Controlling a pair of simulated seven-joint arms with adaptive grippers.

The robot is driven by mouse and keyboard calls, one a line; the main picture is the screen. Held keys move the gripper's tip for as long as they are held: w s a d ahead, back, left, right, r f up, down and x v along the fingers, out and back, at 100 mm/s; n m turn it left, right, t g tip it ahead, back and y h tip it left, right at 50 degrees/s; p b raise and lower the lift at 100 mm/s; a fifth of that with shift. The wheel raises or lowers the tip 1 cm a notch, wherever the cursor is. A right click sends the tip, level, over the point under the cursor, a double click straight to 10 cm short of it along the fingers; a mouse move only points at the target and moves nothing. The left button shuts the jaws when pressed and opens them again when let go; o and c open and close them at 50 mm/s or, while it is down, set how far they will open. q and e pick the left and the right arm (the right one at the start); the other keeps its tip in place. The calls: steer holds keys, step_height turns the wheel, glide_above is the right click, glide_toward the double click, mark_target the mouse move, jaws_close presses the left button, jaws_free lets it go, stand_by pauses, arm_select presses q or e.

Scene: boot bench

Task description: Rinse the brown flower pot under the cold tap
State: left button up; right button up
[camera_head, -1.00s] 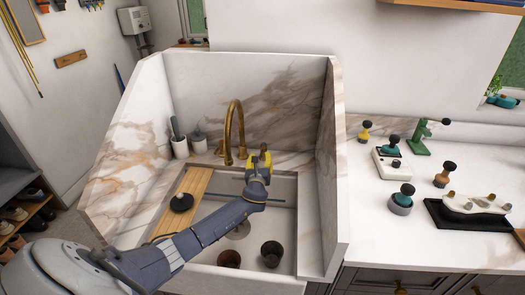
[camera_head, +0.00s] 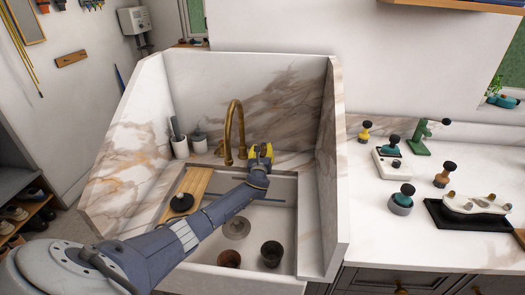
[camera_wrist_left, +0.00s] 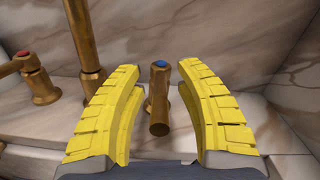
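The brown flower pot (camera_head: 229,258) stands in the sink basin, beside a dark grey pot (camera_head: 271,254). The brass tap spout (camera_head: 236,120) arches over the back of the sink. In the left wrist view the cold tap handle (camera_wrist_left: 160,98), brass with a blue mark, sits between the fingers of my left gripper (camera_wrist_left: 160,105). Its fingers are yellow, spread wide and apart from the handle. In the head view the left gripper (camera_head: 260,152) is at the sink's back ledge, right of the spout. A red-marked tap handle (camera_wrist_left: 38,80) is at the left. My right gripper is not seen.
A wooden board (camera_head: 190,190) lies across the sink's left side with a black-headed object (camera_head: 181,202) on it. Marble walls (camera_head: 330,160) close the sink's back and sides. Several small tools (camera_head: 401,200) stand on the right counter. White cups (camera_head: 180,148) stand at the back left.

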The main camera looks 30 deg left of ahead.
arm_select(q)
steer(key=shift+c, duration=0.2)
jaws_close()
stand_by(0.3)
steer(key=shift+w+d+r+n+g+y, duration=0.15)
steer(key=shift+w+d+n+g+y, duration=0.1)
steer(key=shift+n+g+y, duration=0.5)
steer(key=shift+w+d+n+g+y, duration=0.1)
steer(key=shift+n+g+y, duration=0.25)
steer(key=shift+y, duration=0.3)
steer(key=shift+w+d+n+g+y, duration=0.1)
steer(key=shift+n+g+y, duration=0.1)
steer(key=shift+n+y, duration=0.3)
steer(key=c, duration=0.6)
jaws_free()
steer(key=shift+r, duration=0.1)
steer(key=shift+c, duration=0.2)
steer(key=o, duration=0.7)
steer(key=shift+s+f, duration=0.15)
steer(key=shift+f, duration=0.05)
